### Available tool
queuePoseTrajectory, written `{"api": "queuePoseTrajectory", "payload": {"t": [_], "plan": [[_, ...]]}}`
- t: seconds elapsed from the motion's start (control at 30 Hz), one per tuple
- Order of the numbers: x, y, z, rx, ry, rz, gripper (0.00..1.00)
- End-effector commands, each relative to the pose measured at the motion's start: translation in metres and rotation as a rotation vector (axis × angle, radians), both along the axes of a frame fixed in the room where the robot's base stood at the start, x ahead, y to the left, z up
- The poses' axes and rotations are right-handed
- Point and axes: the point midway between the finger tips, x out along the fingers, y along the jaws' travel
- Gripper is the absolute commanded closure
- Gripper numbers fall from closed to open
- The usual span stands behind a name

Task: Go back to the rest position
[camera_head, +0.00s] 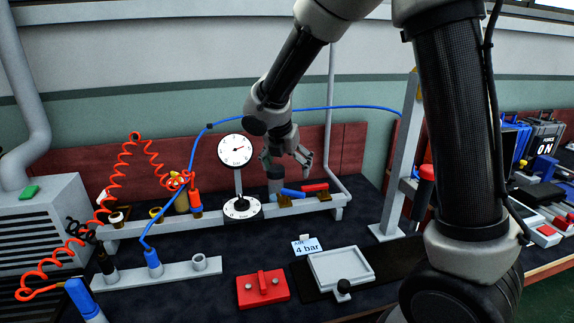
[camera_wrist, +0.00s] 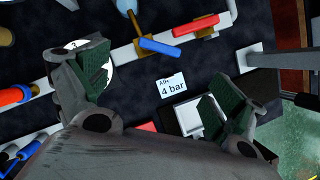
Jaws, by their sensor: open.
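My gripper (camera_head: 285,162) is in the air above the back part of the bench, near the gauge and the valve handles. In the wrist view its two fingers (camera_wrist: 165,90) are wide apart, with nothing between them. Through the gap I see the dark bench top and the "4 bar" card (camera_wrist: 171,88). The card also stands on the bench in the head view (camera_head: 307,246). My arm reaches in from the upper right.
A round gauge (camera_head: 235,151) stands left of my gripper. A blue handle (camera_head: 293,193) and a red handle (camera_head: 315,187) sit on the grey rail below it. A red block (camera_head: 262,289) and a grey tray (camera_head: 341,267) lie in front. Coiled red hose (camera_head: 113,180) hangs left.

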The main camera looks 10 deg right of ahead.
Motion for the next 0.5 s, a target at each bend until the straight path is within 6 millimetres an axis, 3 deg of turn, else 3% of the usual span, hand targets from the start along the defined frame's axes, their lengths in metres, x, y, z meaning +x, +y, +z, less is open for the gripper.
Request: {"api": "queuePoseTrajectory", "payload": {"t": [0.5], "plan": [[-0.0029, 0.0011, 0.0065, 0.019, -0.012, -0.061, 0.05]]}}
